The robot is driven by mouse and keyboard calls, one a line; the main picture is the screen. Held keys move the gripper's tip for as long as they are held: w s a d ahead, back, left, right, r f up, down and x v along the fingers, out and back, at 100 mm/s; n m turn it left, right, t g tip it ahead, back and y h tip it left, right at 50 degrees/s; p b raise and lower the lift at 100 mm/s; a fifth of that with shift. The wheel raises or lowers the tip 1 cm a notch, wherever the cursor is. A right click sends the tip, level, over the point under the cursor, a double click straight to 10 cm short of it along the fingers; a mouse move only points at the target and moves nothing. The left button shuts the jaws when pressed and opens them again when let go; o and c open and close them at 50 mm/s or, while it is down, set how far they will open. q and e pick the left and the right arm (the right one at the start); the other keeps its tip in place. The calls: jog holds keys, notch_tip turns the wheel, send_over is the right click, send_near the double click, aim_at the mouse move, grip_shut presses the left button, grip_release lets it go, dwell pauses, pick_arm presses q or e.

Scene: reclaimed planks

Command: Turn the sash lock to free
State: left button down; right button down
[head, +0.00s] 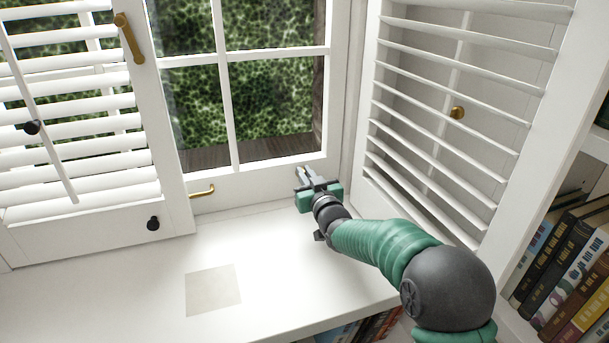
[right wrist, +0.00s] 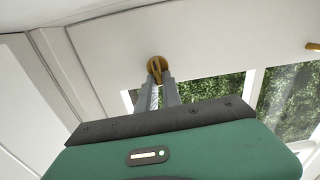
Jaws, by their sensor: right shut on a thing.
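The sash lock, a brass fitting with a round base (right wrist: 157,64), sits on the white sash frame in the right wrist view. A narrow brass part stands between my fingertips. My right gripper (head: 304,173) is at the lower right corner of the window sash; it also shows in the right wrist view (right wrist: 160,90). It is shut on the brass part. In the head view my gripper hides this fitting, so I cannot tell its exact angle. My left gripper is not in view.
A brass handle (head: 202,191) is on the lower sash rail, and another (head: 130,38) is higher left. A louvred shutter (head: 440,110) with a brass knob (head: 457,112) stands close right of my arm. Books (head: 565,260) stand at right.

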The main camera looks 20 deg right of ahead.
aim_at(292, 175)
jog(key=n, duration=0.2)
jog(key=a+n, duration=0.1)
jog(key=n, duration=0.1)
jog(key=shift+f+b, duration=0.15)
jog(key=shift+b, duration=0.15)
jog(key=n, duration=0.5)
jog(key=shift+a+f+b, duration=0.25)
jog(key=shift+b, duration=0.15)
jog(key=n, duration=0.3)
jog(key=n+b, duration=0.1)
jog(key=shift+a+f+n, duration=0.25)
jog(key=shift+f+n, duration=0.05)
jog(key=shift+f, duration=0.1)
jog(key=shift+a+f+n+b, duration=0.1)
jog(key=shift+f+n+b, duration=0.15)
jog(key=shift+n, duration=0.7)
jog(key=shift+f+n+b, duration=0.1)
jog(key=shift+n+b, duration=0.1)
jog(key=shift+n, duration=0.75)
jog(key=shift+s+f, duration=0.1)
jog(key=c, duration=1.5)
grip_release()
jog(key=shift+a, duration=0.1)
jog(key=shift+r, duration=0.25)
jog(key=shift+d, duration=0.2)
